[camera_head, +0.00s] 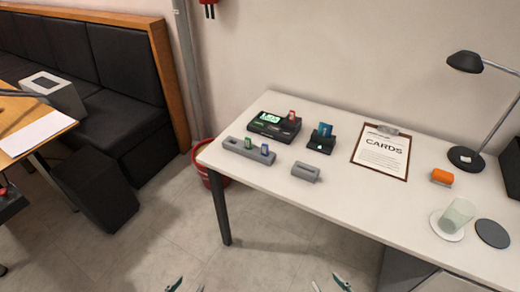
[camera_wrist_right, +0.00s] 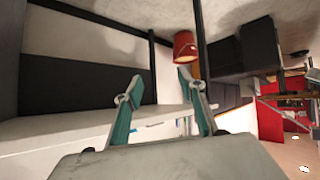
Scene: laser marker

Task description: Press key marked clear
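A black device (camera_head: 274,126) with a lit green display and a red piece in its top stands at the back left of the white table. No key marked clear can be read at this size. My left gripper (camera_head: 187,286) shows only its fingertips at the bottom edge, spread apart and empty, well short of the table. My right gripper (camera_head: 329,284) shows at the bottom edge too. In the right wrist view my right gripper (camera_wrist_right: 158,88) is open, with nothing between its teal fingers.
On the white table (camera_head: 341,199) are a grey block with green and blue pieces (camera_head: 249,151), a small black card stand (camera_head: 321,142), a grey slotted block (camera_head: 306,172), a clipboard reading CARDS (camera_head: 382,154), an orange object (camera_head: 442,177), a glass (camera_head: 457,216) and a lamp (camera_head: 466,158).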

